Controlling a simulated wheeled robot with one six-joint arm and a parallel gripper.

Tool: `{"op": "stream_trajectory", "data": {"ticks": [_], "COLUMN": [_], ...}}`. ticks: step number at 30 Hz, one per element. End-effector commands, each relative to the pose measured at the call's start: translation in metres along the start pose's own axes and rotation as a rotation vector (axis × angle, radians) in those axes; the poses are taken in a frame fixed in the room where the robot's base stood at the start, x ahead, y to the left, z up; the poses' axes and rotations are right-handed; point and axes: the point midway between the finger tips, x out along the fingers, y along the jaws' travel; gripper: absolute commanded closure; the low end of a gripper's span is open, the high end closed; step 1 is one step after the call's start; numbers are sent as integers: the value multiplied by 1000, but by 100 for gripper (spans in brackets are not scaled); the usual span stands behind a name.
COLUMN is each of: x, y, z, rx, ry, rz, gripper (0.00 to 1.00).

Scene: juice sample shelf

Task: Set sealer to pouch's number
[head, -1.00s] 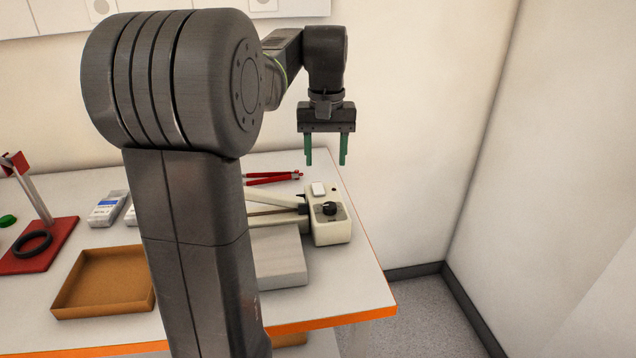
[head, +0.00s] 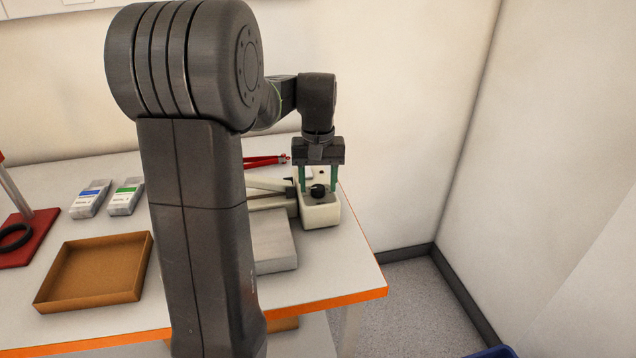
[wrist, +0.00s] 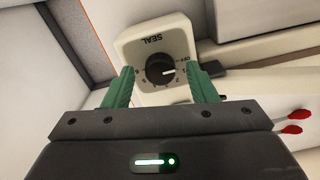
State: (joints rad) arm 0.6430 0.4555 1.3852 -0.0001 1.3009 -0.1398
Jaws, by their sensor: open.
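The sealer (head: 318,212) is a cream box with long arms at the back right of the table. Its black dial knob (head: 318,191) is on top; in the wrist view the knob (wrist: 160,70) has a white pointer line, with a "SEAL" label, an OFF mark and small numbers around it. The pointer is toward the right, near OFF and the first number; the exact setting is hard to tell. My gripper (head: 318,190) is open above the sealer, its green fingers (wrist: 160,84) on either side of the knob, apart from it. Two pouches (head: 90,198) (head: 125,196) lie left; their numbers are unreadable.
A brown tray (head: 93,272) sits at the front left, near the orange table edge. A red stand (head: 30,240) with a black ring is at far left. Red-handled tongs (head: 265,161) lie behind the sealer. A wall is at right.

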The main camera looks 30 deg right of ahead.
Motion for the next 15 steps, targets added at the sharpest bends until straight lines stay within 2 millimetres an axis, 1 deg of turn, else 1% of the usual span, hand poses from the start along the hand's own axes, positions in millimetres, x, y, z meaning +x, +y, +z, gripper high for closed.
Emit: {"op": "stream_trajectory", "data": {"ticks": [3, 10, 11, 15], "x": [4, 5, 5, 5], "y": [0, 0, 0, 0], "z": [0, 0, 0, 0], "rx": [0, 0, 0, 0], "ry": [0, 0, 0, 0], "rz": [0, 0, 0, 0], "gripper": [48, 48, 52, 79]}}
